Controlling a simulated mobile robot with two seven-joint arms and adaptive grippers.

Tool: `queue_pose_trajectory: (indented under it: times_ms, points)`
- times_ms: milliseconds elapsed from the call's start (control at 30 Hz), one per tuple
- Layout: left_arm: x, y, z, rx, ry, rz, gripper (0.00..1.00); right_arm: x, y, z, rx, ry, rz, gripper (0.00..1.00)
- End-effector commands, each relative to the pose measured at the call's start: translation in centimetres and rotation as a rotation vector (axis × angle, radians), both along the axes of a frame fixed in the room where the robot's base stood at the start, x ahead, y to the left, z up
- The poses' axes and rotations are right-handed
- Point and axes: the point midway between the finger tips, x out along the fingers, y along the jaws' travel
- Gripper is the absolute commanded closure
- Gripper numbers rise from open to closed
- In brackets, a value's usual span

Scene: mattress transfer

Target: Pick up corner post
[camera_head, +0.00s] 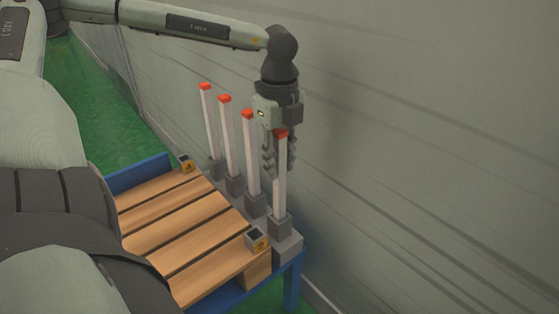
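Several white corner posts with red tops stand upright in grey holders in a row along the far right edge of a blue-framed table. They include the leftmost post (209,125), the second post (229,140), the third post (251,160) and the nearest post (281,180). My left gripper (279,162) points down at the nearest post's upper part. Its fingers are apart and show on both sides of that post, which covers part of the gripper. Whether they touch it I cannot tell. My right gripper is not in view.
A slatted wooden pallet (183,219) lies on the blue table (291,284), with small grey corner sockets with yellow labels (257,239) and (186,164). A grey wall (430,150) stands close behind the posts. Green floor (103,115) shows at the left.

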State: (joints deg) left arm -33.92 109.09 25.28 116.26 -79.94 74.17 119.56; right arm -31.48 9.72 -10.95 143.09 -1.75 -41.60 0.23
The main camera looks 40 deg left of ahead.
Motion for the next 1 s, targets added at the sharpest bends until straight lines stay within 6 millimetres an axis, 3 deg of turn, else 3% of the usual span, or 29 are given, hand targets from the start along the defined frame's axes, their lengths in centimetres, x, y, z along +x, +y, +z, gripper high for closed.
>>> queue_pose_trajectory:
  times_ms: [200, 767, 1000]
  points:
    - [0.0, 0.0, 0.0, 0.000, 0.000, 0.000, 1.00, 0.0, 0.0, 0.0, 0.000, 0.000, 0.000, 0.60]
    - [0.1, 0.0, 0.4, 0.001, -0.002, 0.000, 1.00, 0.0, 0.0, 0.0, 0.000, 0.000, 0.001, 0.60]
    - [0.1, 0.0, 2.8, 0.002, -0.005, -0.001, 1.00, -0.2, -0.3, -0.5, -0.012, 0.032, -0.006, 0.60]
